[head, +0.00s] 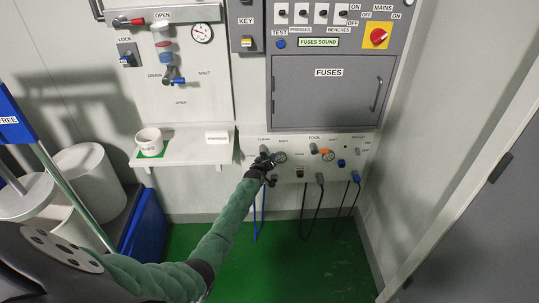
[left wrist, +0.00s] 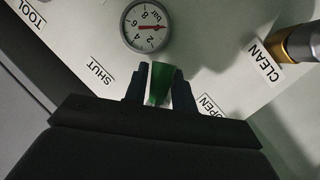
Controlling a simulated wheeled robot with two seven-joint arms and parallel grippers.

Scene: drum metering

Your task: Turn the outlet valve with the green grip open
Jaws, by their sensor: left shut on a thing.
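My left gripper (head: 266,162) reaches the white lower panel under the fuse box, at the "CLEAN" label. In the left wrist view its two dark fingers (left wrist: 160,85) are shut on the green grip (left wrist: 159,80) of the outlet valve, one finger on each side. The grip lies between the "SHUT" label (left wrist: 100,72) and the "OPEN" label (left wrist: 211,104), with its far end towards a round gauge (left wrist: 145,26) with a red needle. In the head view the gripper hides the green grip. My right gripper is not in view.
An orange grip (head: 319,149) and a blue grip (head: 342,163) sit further right on the panel. Hoses (head: 304,205) hang below. A brass fitting (left wrist: 298,43) is near "CLEAN". A shelf (head: 205,154) with a white cup (head: 149,140) stands left.

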